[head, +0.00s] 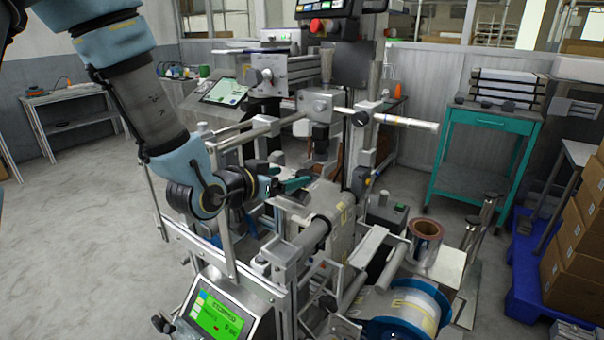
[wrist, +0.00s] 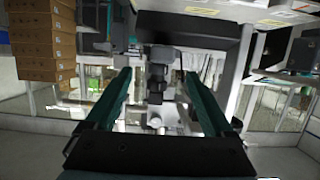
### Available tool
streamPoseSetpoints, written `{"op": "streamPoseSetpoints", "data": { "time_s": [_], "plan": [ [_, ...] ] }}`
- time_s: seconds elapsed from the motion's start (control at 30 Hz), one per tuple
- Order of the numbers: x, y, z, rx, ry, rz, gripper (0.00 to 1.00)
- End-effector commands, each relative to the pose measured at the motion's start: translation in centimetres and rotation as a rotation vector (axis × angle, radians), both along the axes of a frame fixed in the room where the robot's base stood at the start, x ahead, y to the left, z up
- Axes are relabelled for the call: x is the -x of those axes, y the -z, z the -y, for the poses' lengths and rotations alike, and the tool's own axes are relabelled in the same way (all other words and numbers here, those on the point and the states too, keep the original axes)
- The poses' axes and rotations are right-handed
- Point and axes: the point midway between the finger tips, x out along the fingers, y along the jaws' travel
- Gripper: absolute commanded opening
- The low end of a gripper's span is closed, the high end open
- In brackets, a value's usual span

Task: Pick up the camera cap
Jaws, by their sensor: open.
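My gripper (head: 302,180) is open, with its teal fingers pointing right over the machine in the head view. The fingers also show in the wrist view (wrist: 157,76), spread apart with nothing held between them. A dark camera-like unit (head: 320,138) hangs below a metal block on the machine's crossbar, above and beyond the fingertips. In the wrist view, a dark stacked unit (wrist: 157,88) appears in the gap between the fingers, farther off and apart from them. It seems to be the same unit. I cannot clearly tell the camera cap from its body.
The crossbar (head: 408,122) and a metal roller (head: 316,234) lie close around my gripper. A screen (head: 217,315) and a film reel (head: 408,308) are at the front. A teal cart (head: 489,122) and stacked boxes (head: 574,250) stand right. The left floor is clear.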

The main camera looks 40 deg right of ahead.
Motion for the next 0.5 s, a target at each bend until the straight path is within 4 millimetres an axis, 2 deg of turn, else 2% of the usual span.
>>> {"op": "streamPoseSetpoints", "data": {
  "time_s": [0.5],
  "plan": [
    [-1.2,1.8,4.8,-0.001,0.001,-0.001,0.87]
  ]
}}
